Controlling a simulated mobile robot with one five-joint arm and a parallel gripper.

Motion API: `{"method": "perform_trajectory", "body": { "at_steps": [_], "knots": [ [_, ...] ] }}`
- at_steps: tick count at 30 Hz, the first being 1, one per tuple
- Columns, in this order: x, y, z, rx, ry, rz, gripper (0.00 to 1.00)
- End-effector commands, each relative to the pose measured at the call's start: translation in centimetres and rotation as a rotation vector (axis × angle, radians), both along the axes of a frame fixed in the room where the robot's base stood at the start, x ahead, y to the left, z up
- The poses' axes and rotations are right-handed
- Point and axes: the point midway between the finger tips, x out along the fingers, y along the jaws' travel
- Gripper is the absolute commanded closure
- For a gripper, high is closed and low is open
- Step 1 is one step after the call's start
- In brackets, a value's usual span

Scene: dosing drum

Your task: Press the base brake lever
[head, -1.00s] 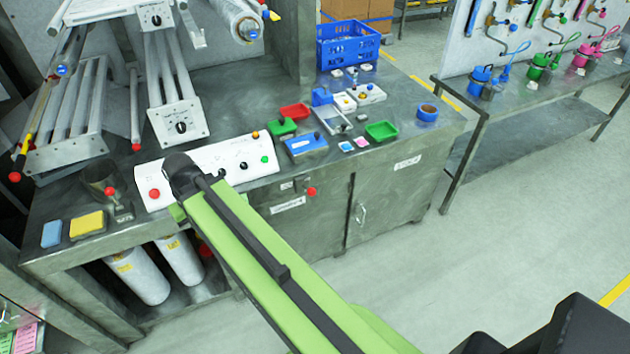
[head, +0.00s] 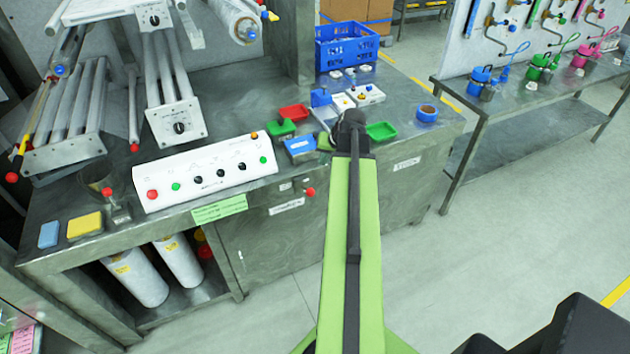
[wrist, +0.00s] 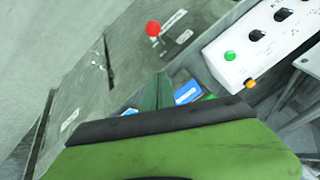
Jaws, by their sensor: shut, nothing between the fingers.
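A lever with a red ball knob (head: 310,192) sticks out of the front of the metal cabinet, below the bench edge. The knob also shows near the top of the wrist view (wrist: 153,28), beside a small plate with a label too small to read. I cannot tell from the label that this is the base brake lever. My gripper (wrist: 157,92) is shut and empty, its green fingers close together below the knob in the wrist view and apart from it. In the head view my arm hides most of the gripper, above the bench's front edge, right of the knob.
A white control panel (head: 205,173) with coloured buttons lies on the bench left of the knob. Blue (head: 300,148), red (head: 293,113) and green (head: 381,131) trays stand near my arm's end. Another red knob (head: 107,191) stands by a cup at far left.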

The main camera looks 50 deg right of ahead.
Motion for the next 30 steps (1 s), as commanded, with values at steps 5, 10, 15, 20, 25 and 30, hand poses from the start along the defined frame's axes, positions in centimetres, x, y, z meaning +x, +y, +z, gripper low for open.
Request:
{"method": "perform_trajectory", "body": {
  "at_steps": [5, 10, 15, 20, 25, 30],
  "knots": [
    [0.4, -0.1, -1.1, 0.0, 0.001, 0.001, 1.0],
    [1.6, -0.2, -3.7, 0.0, 0.001, 0.002, 1.0],
    [3.2, -0.6, -7.2, 0.0, 0.001, 0.001, 1.0],
    [4.9, -0.7, -10.3, 0.0, 0.001, 0.001, 1.0],
    [2.9, 1.8, -11.1, 0.0, 0.001, -0.001, 1.0],
    [2.7, 2.2, -11.2, 0.0, 0.001, -0.001, 1.0]
  ]
}}
